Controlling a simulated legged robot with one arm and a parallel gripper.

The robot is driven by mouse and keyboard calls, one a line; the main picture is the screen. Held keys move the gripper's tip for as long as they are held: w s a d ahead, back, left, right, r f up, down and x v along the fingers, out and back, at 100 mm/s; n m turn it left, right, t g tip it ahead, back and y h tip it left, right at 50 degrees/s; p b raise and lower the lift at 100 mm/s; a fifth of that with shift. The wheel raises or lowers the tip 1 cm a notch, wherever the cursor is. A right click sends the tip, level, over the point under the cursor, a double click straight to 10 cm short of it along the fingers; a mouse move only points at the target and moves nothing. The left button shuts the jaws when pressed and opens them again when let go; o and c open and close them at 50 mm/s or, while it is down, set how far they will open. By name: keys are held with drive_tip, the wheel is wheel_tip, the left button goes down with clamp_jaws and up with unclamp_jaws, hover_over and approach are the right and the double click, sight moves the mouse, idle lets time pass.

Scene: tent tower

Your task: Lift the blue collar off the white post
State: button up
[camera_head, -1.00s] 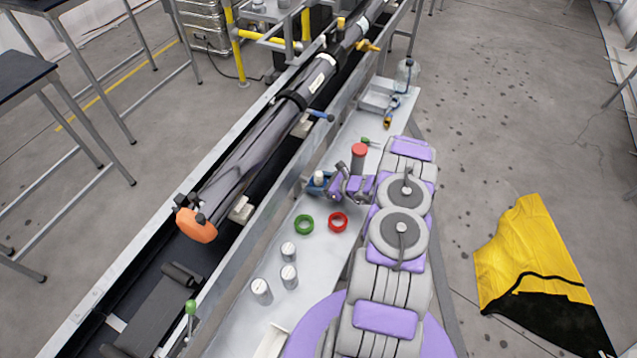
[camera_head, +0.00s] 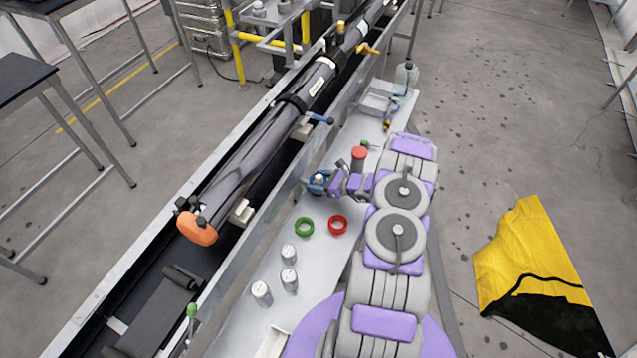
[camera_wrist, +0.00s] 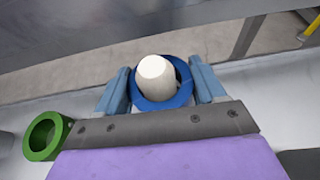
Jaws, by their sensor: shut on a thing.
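The blue collar (camera_wrist: 182,93) is a ring around the white post (camera_wrist: 157,73), whose rounded top shows through it in the wrist view. My gripper (camera_wrist: 160,70) has one blue-grey finger on each side of the collar and is shut on it. In the head view the collar (camera_head: 311,187) and the pale top of the post (camera_head: 319,178) show small, left of my purple and grey arm. The post's base is hidden, so the gap between collar and bench cannot be told.
A green ring (camera_head: 297,226) and a red ring (camera_head: 330,224) lie nearby on the pale bench. Several bare white posts (camera_head: 289,278) stand nearer. A red-topped cylinder (camera_head: 359,153) stands close beyond my gripper. A long metal trough (camera_head: 260,185) runs along the left.

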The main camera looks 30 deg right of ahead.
drive_tip(key=shift+r+p, duration=1)
drive_tip(key=shift+r, duration=2.6)
